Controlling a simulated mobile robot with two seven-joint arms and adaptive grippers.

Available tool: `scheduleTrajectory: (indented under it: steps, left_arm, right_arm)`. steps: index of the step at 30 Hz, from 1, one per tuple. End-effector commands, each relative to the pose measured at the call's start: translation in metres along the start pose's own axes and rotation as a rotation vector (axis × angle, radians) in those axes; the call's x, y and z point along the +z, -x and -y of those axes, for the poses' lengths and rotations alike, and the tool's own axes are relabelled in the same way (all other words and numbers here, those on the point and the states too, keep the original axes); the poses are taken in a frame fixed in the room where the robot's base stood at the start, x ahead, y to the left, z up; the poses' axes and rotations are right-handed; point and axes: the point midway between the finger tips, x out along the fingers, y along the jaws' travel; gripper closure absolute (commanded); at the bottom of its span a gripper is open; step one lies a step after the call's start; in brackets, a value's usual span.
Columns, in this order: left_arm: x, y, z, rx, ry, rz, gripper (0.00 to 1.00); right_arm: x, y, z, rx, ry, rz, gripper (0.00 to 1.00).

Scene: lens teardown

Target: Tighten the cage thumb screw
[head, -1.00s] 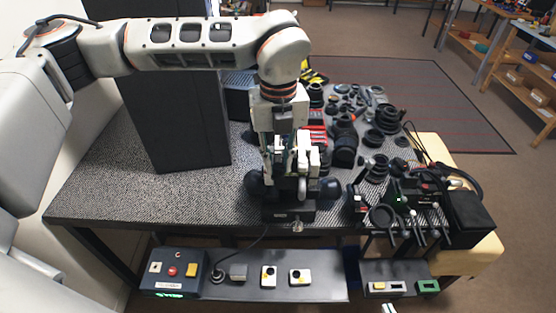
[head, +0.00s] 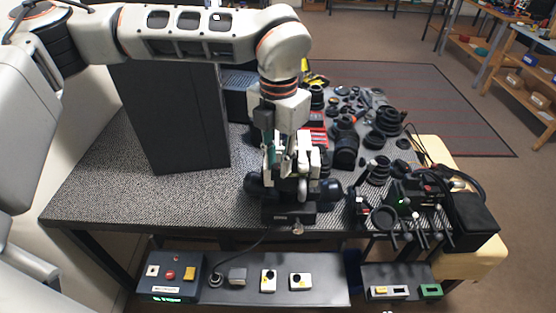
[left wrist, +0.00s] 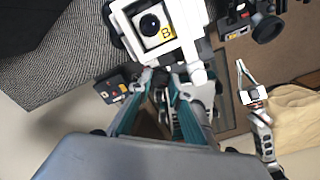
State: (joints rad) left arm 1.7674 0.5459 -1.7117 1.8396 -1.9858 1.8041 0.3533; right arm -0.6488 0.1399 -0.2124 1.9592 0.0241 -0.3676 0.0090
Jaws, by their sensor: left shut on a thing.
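The white cage (head: 308,158) stands on a black base (head: 284,215) at the table's front edge. In the left wrist view the cage (left wrist: 152,28) shows a dark round opening and a yellow label marked B. My left gripper (head: 284,178) points down at the cage's front. In the left wrist view the teal fingers of my left gripper (left wrist: 165,82) close together at the cage's near side. They hold the thumb screw, which they mostly hide. My right gripper (left wrist: 246,78) is at the right of that view, apart from the cage; its opening is unclear.
A silver knob (head: 297,228) sticks out from the base's front. A tall black panel (head: 178,120) stands left of my arm. Dark lens parts (head: 386,120) crowd the table to the right. A control box (head: 172,275) is on the lower shelf. The front left tabletop is clear.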

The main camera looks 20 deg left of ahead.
Motion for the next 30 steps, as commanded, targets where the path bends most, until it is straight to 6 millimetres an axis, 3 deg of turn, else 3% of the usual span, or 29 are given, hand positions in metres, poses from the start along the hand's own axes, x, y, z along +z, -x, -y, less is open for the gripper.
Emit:
scheduleTrajectory:
  steps: [15, 30]
  left_arm:
    - [0.0005, 0.0017, 0.0000, 0.002, -0.460, 0.002, 1.00]
    - [0.0005, 0.0012, 0.0003, 0.001, -0.672, 0.002, 1.00]
  right_arm:
    - [-0.0091, 0.0035, -0.0013, 0.001, 0.000, -0.008, 1.00]
    - [-0.0101, 0.0049, -0.0015, 0.001, 0.000, -0.005, 1.00]
